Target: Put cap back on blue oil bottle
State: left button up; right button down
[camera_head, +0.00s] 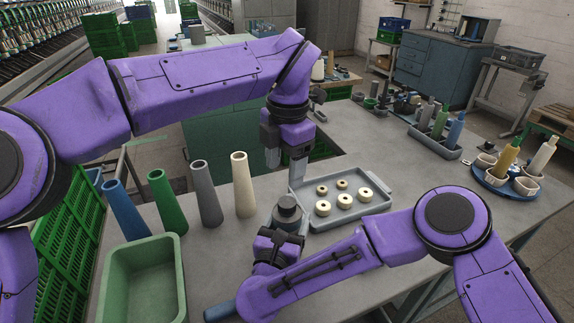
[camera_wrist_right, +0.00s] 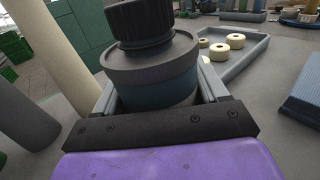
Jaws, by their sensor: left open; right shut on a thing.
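The blue oil bottle stands at the middle front of the table in the head view (camera_head: 288,222), with a black ribbed cap (camera_head: 287,202) on top. In the right wrist view, the dark blue-grey bottle body (camera_wrist_right: 157,82) is between my right fingers, with the cap (camera_wrist_right: 140,20) above its wide grey shoulder. I cannot tell how tightly the cap sits. My right gripper (camera_head: 282,236) is shut on the bottle from the near side. My left gripper (camera_head: 286,162) points down, open and empty, above and slightly behind the cap, apart from it.
A grey tray (camera_head: 376,205) with several cream rings lies right of the bottle. Blue, green, grey and cream cones (camera_head: 243,185) stand to the left, behind a green bin (camera_head: 143,262). A blue round tray (camera_head: 497,187) and a cone rack (camera_head: 437,143) stand far right.

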aim_at(287, 201)
pick_arm(q)
jog(key=n, duration=0.6)
jog(key=shift+f, duration=0.1)
jog(key=n, duration=0.3)
jog(key=shift+d+n, duration=0.1)
jog(key=shift+n, duration=0.2)
jog(key=n, duration=0.5)
jog(key=shift+d, duration=0.1)
jog(key=n, duration=0.4)
jog(key=shift+n, duration=0.3)
jog(key=shift+f, duration=4.05)
